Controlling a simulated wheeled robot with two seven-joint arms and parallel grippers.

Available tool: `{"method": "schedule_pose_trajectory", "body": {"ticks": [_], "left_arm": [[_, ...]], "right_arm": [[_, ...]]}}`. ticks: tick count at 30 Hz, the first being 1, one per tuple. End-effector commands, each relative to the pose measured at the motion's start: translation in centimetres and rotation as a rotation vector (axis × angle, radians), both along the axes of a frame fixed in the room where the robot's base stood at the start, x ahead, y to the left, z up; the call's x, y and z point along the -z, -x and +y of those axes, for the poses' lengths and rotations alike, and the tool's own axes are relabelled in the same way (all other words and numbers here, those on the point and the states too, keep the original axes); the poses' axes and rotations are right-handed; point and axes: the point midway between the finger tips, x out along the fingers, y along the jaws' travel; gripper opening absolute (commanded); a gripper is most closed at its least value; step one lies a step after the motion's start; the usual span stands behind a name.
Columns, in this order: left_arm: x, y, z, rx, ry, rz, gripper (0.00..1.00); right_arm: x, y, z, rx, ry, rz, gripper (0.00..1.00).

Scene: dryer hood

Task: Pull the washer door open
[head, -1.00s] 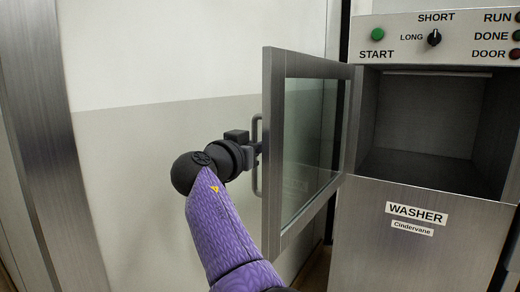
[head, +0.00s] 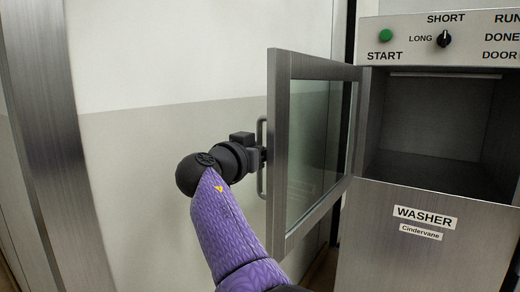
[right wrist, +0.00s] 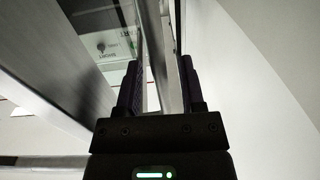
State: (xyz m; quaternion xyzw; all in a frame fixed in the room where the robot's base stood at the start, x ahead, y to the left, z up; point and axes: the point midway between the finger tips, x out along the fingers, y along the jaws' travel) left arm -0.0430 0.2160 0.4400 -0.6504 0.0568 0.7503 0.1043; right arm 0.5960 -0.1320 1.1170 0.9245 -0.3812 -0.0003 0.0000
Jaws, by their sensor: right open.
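The washer (head: 405,240) has its glass-windowed metal door (head: 279,150) swung wide open to the left, so its chamber (head: 432,120) is exposed. The upright bar handle (head: 261,183) is on the door's outer face, near its free edge. My right gripper (head: 262,154) is at the middle of the handle. In the right wrist view its two fingers (right wrist: 160,88) are apart, one on each side of the metal bar. The finger tips are partly hidden in the head view. My left gripper is not in view.
The control panel (head: 470,40) above the chamber has a green start button (head: 385,35) and a black knob (head: 444,39). A pale wall (head: 170,150) stands behind my right arm. A metal post (head: 50,150) is at the far left.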

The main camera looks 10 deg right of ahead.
Motion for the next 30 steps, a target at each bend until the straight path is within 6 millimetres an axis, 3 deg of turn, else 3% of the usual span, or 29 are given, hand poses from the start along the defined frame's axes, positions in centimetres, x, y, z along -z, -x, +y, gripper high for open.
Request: {"method": "schedule_pose_trajectory", "body": {"ticks": [7,18,30], "left_arm": [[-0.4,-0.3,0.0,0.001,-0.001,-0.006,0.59],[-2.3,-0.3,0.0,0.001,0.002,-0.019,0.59],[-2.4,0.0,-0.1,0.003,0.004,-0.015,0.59]], "right_arm": [[-0.1,1.1,1.2,-0.002,-0.001,-0.002,0.5],[-0.3,6.3,6.2,0.0,0.001,-0.002,0.5],[0.0,7.0,7.0,0.0,-0.001,0.001,0.5]]}}
